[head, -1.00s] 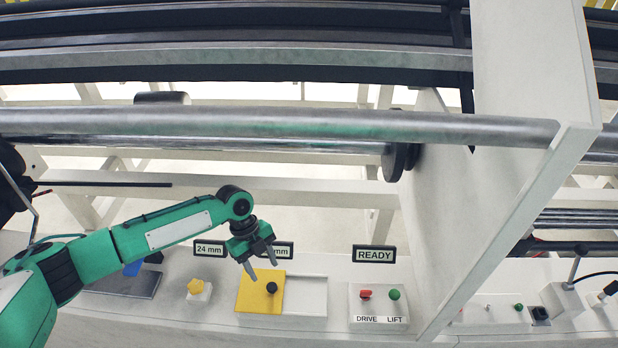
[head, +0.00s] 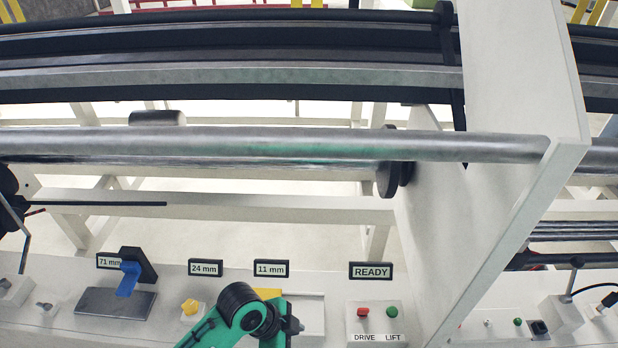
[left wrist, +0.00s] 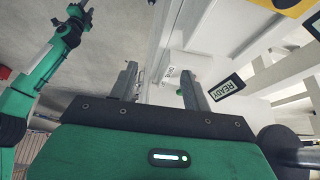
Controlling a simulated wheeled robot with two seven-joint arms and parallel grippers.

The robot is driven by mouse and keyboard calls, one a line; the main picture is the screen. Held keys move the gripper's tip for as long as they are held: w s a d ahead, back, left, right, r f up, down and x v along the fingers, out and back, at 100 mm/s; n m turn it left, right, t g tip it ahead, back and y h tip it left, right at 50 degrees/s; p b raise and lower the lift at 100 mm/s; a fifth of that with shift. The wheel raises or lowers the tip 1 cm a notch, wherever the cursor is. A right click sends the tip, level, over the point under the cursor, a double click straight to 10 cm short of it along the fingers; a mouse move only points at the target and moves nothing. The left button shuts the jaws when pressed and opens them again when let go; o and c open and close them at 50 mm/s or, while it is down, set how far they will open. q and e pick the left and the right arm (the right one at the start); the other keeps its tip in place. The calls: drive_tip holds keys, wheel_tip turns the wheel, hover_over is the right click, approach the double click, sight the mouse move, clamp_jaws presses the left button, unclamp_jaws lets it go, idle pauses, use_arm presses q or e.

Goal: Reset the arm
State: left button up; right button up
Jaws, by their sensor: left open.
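My left arm's green link (head: 235,320) comes in at the bottom edge of the head view, bent, with its fingers not clearly visible there. In the left wrist view my left gripper (left wrist: 158,78) has its two dark fingers spread apart with nothing between them. It hangs clear of the console. Another green arm of mine, apparently the right, shows at the left of the wrist view. Its gripper (left wrist: 80,14) is small, and its jaw state is unclear.
A metal roller (head: 250,143) spans above.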

use_arm(q)
drive_tip(key=s+a+r+n+t+y, duration=0.1)
drive_tip(key=s+a+n+t+y, duration=0.15)
drive_tip(key=s+a+n, duration=0.5)
drive_tip(key=s+a+r+n+t+y, duration=0.1)
drive_tip(key=s+a+n+y, duration=0.25)
drive_tip(key=a+n, duration=0.75)
wheel_tip(320, 180, down, 30)
drive_tip(key=a+m+g, duration=0.1)
drive_tip(key=m+g, duration=0.1)
drive_tip(key=m, duration=0.1)
drive_tip(key=s+a+f, duration=0.2)
drive_tip(key=s+f, duration=0.8)
drive_tip(key=s+a+f, duration=0.1)
drive_tip(key=s+f, duration=0.9)
drive_tip(key=shift+a+f+g, duration=0.3)
drive_tip(key=shift+a+g, duration=0.1)
drive_tip(key=shift+g, duration=0.05)
